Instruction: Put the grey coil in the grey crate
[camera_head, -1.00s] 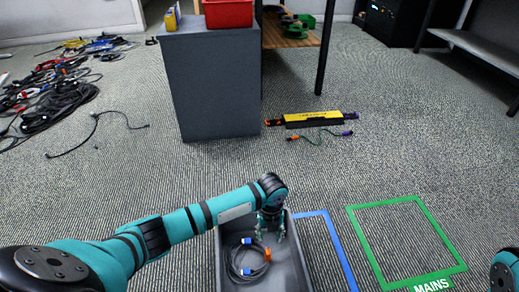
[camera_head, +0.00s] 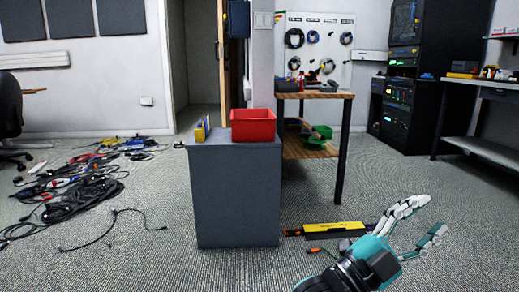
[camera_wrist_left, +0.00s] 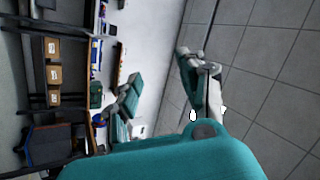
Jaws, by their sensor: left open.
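Neither the grey coil nor the grey crate shows in the views from now. My left gripper (camera_head: 436,216) is raised at the lower right of the head view, with its fingers spread open and nothing between them. It also shows in the left wrist view (camera_wrist_left: 160,66), open and empty, with the wall and ceiling behind it. My right gripper is not in view.
A grey cabinet (camera_head: 235,195) bears a red bin (camera_head: 253,125). A black-and-yellow bar (camera_head: 335,229) lies on the floor beyond my left arm. Tangled cables (camera_head: 75,197) cover the left floor. A wooden workbench (camera_head: 322,96) stands behind, with an equipment rack (camera_head: 400,90) to the right.

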